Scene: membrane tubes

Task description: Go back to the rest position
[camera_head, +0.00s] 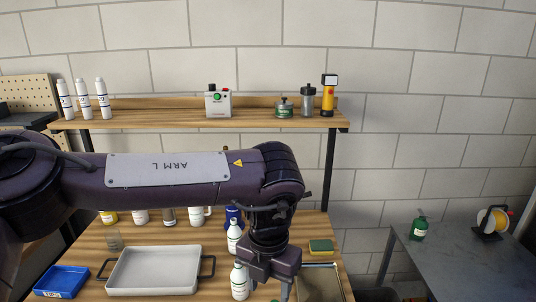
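My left arm (165,170) reaches in from the left across the front of the shelf. It bends down at the right, with my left gripper (268,287) pointing down over the wooden table. Its fingers look apart, with table showing between them; the tips are near the lower picture edge. A white bottle (239,284) stands just left of the gripper; I cannot tell whether they touch. Another white bottle (234,237) stands behind it, beside the wrist. My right gripper is not in view.
A white tray (153,292) with dark handles and a blue bin (61,281) stand left on the table. A sponge (320,246) and a metal tray (320,268) are right of the gripper. The shelf (160,118) above holds several items. A grey side table (470,262) stands right.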

